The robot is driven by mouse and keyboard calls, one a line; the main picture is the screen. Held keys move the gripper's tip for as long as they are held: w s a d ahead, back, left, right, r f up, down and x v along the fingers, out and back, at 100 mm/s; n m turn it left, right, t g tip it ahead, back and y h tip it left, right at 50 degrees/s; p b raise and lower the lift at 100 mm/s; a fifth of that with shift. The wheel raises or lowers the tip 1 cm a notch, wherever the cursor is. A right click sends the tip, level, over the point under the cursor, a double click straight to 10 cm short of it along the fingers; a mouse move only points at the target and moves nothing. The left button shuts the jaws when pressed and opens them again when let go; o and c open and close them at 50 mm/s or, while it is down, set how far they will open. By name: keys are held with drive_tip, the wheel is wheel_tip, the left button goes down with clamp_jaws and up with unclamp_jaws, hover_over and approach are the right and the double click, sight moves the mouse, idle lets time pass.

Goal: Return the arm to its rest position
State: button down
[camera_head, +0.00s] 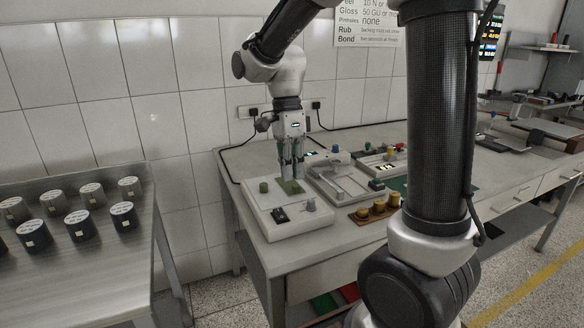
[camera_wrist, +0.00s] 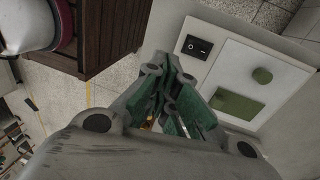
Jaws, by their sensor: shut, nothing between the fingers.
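My gripper (camera_head: 291,172) is over the white bench instrument (camera_head: 290,228) at the left end of the workbench, with its fingers pointing down. The fingers are together and hold nothing. In the wrist view my gripper (camera_wrist: 182,118) shows its green-grey linkages, and the white instrument (camera_wrist: 232,78) lies to the right. The pad also shows in the wrist view (camera_wrist: 238,104). My arm rises from the gripper toward the top of the head view.
The instrument carries a green knob (camera_head: 264,187) and a black switch (camera_head: 280,215). A tray-like device (camera_head: 345,180) and a wooden block with brass weights (camera_head: 374,210) stand to its right. Several dark cylinders stand on a metal table (camera_head: 90,262) at left. A tiled wall is behind.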

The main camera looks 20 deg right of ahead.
drive_tip(key=s+d+r+n+t, duration=0.3)
drive_tip(key=s+d+n, duration=0.2)
drive_tip(key=s+n, duration=0.2)
drive_tip(key=s+d+r+n+t, duration=0.3)
drive_tip(key=s+d+n, duration=0.2)
drive_tip(key=s+n, duration=0.3)
drive_tip(key=shift+s+r+n+t, duration=0.2)
drive_tip(key=shift+s+n+t, duration=0.1)
drive_tip(key=shift+n, duration=1.2)
